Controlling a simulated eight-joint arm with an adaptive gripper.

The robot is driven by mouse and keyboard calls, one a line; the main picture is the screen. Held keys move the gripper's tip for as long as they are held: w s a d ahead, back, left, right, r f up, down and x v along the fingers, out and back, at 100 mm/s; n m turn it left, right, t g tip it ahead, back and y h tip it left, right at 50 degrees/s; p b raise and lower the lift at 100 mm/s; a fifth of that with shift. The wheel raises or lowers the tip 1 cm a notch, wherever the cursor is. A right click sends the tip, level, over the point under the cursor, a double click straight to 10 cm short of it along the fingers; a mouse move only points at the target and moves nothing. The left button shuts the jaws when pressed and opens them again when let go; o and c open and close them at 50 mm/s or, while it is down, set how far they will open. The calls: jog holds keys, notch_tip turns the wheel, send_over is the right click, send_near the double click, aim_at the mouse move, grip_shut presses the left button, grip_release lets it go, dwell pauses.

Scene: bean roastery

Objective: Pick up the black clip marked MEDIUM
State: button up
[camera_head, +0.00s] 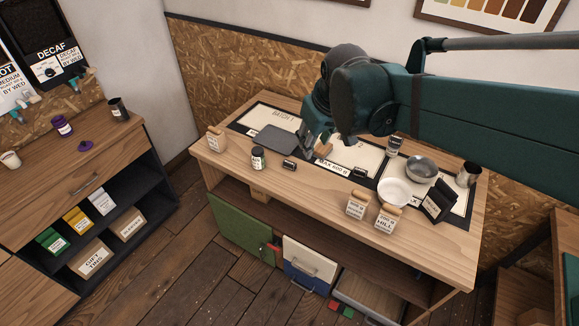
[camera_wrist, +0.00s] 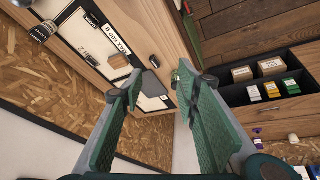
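A small black piece with a pale label (camera_head: 289,165) lies near the front edge of the workbench. It looks like a black clip, but its word is too small to read. It seems to be the small dark piece (camera_wrist: 154,61) in the wrist view, beyond my fingertips. My gripper (camera_head: 316,142) is above the bench, behind and right of the labelled piece. In the wrist view its green fingers (camera_wrist: 160,76) are spread wide and empty.
A dark slab (camera_head: 274,140), a labelled jar (camera_head: 258,158) and a wooden block (camera_head: 324,149) are close around. A white plate (camera_head: 394,191), metal bowl (camera_head: 421,166), bags (camera_head: 356,204) and black sign (camera_head: 437,201) crowd the right. The bench's front strip is partly clear.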

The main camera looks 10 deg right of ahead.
jog(key=w+f+n+g+b, duration=0.1)
jog(key=w+f+n, duration=0.1)
jog(key=w+f, duration=0.45)
jog(key=w+f+n+g+b, duration=0.1)
jog(key=w+f, duration=0.2)
jog(key=w, duration=0.6)
jog(key=n+g+b, duration=0.2)
jog(key=n, duration=0.1)
send_over(290, 162)
jog(key=f, duration=1.7)
jog(key=shift+s+a, duration=0.15)
jog(key=shift+s, duration=0.1)
jog(key=shift+w+f+g, duration=0.15)
jog(key=shift+f+g, duration=0.15)
jog(key=shift+f, duration=0.2)
jog(key=shift+f, duration=0.1)
jog(key=shift+f, duration=1.2)
jog(key=shift+f, duration=2.6)
